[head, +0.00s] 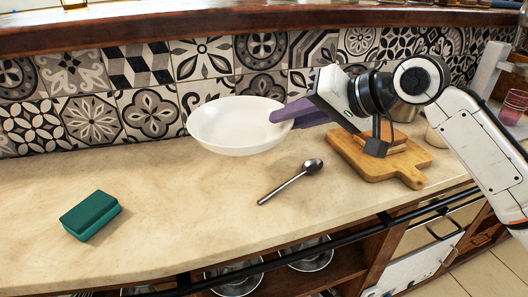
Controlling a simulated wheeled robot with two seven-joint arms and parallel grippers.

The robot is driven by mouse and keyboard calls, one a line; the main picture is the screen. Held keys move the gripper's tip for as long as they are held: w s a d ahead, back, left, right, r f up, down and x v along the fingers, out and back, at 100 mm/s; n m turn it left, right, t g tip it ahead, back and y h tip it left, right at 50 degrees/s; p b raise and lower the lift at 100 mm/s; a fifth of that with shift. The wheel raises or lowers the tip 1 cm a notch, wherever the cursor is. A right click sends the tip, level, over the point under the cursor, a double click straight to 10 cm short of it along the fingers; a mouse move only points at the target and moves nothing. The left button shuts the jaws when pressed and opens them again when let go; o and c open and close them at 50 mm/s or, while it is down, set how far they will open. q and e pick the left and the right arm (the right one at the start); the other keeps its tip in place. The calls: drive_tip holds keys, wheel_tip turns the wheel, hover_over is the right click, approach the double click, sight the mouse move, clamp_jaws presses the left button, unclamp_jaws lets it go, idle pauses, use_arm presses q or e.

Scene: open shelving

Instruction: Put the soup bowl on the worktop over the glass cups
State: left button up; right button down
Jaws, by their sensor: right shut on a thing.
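The white soup bowl (236,130) is in the middle of the head view, upright and close to level. It appears raised above the worktop (165,175). My right gripper (290,115), with purple fingers, comes from the right and is shut on the bowl's right rim. Round glass-like pieces, likely the glass cups (312,262), show partly on the shelf below the front edge of the worktop, under its middle. The worktop edge and a dark rail hide parts of them. My left gripper is out of view.
A green sponge (91,214) lies on the left of the worktop. A spoon (291,182) lies near the middle. A wooden board (385,165) is at the right, below my right arm. Patterned tiles (130,60) stand behind. The worktop between sponge and spoon is clear.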

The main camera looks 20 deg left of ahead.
drive_tip(key=f, duration=0.4)
drive_tip(key=shift+w+f+b, duration=0.2)
drive_tip(key=shift+f+b, duration=0.15)
drive_tip(key=shift+f, duration=0.4)
wheel_tip(320, 180, down, 4)
drive_tip(key=shift+r+b, duration=0.1)
drive_tip(key=shift+b, duration=0.25)
drive_tip(key=shift+f, duration=0.2)
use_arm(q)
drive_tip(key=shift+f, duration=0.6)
use_arm(e)
drive_tip(key=c, duration=1.9)
unclamp_jaws()
drive_tip(key=shift+f, duration=0.2)
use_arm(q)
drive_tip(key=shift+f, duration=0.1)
use_arm(e)
drive_tip(key=shift+r, duration=0.1)
